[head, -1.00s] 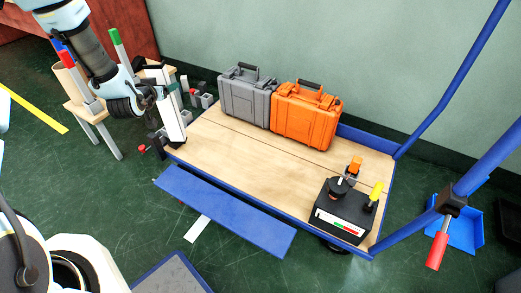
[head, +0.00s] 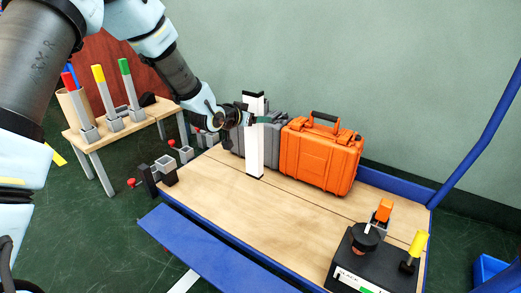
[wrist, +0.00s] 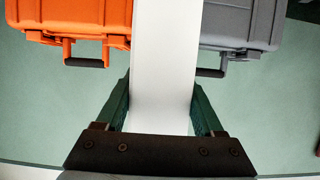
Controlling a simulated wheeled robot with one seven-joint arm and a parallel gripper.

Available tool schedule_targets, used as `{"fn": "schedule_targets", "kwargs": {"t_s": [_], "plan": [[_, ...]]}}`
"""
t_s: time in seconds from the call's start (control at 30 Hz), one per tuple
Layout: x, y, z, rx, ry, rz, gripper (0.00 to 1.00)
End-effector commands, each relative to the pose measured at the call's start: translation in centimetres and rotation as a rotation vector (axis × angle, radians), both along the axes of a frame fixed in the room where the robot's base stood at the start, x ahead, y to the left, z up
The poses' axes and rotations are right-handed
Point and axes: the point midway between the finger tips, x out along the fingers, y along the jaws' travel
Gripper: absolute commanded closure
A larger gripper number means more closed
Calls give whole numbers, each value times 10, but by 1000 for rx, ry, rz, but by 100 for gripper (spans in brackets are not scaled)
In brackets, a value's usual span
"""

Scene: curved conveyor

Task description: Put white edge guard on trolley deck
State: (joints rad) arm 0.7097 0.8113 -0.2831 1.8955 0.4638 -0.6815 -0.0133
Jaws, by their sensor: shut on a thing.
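The white edge guard (head: 255,145) is a tall white strip with dark ends, held upright in front of the grey case. My gripper (head: 262,119) is shut on its upper part; in the wrist view the white strip (wrist: 162,70) runs between the two green fingers. The guard is over the trolley deck (head: 225,195), a light wooden board with a blue frame. Its lower end appears at or just above the wood; I cannot tell whether it touches.
An orange case (head: 318,155) and a grey case (head: 268,150) stand at the deck's back. A black device (head: 350,255) with a yellow knob sits front right. A stool (head: 85,130) with colored-top blocks stands left. The deck's front middle is clear.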

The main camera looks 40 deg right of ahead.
Motion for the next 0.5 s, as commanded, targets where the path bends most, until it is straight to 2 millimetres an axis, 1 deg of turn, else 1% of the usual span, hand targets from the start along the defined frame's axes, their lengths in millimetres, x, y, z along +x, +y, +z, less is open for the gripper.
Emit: {"fn": "schedule_targets", "kwargs": {"t_s": [0.03,0.27,0.4,0.5], "plan": [[0,0,-15,1,2,-1,100],[0,0,-38,0,0,-1,100],[0,0,-59,0,0,0,100],[0,0,-64,-1,0,0,100]]}}
